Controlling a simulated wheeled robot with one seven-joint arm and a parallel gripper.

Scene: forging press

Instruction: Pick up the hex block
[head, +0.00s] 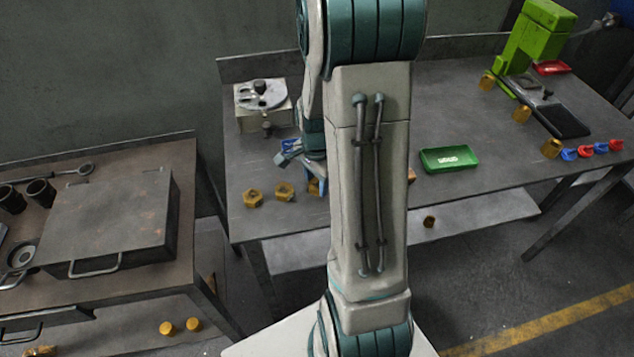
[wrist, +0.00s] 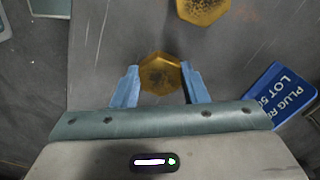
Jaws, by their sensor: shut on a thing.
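The brass-coloured hex block (wrist: 160,74) sits between the two blue fingers of my gripper (wrist: 160,84) in the wrist view, with a finger against each side. My gripper is shut on it. In the head view my gripper (head: 288,156) is over the left part of the steel workbench (head: 460,125); I cannot pick out the held block there. I cannot tell whether the block touches the bench.
Another brass piece (wrist: 203,8) and a blue lettered plaque (wrist: 285,93) lie close by. Brass nuts (head: 253,197) lie near the bench's front edge. A grey fixture (head: 262,105) stands behind my gripper. A green tray (head: 449,159) is to the right, with bare bench beyond.

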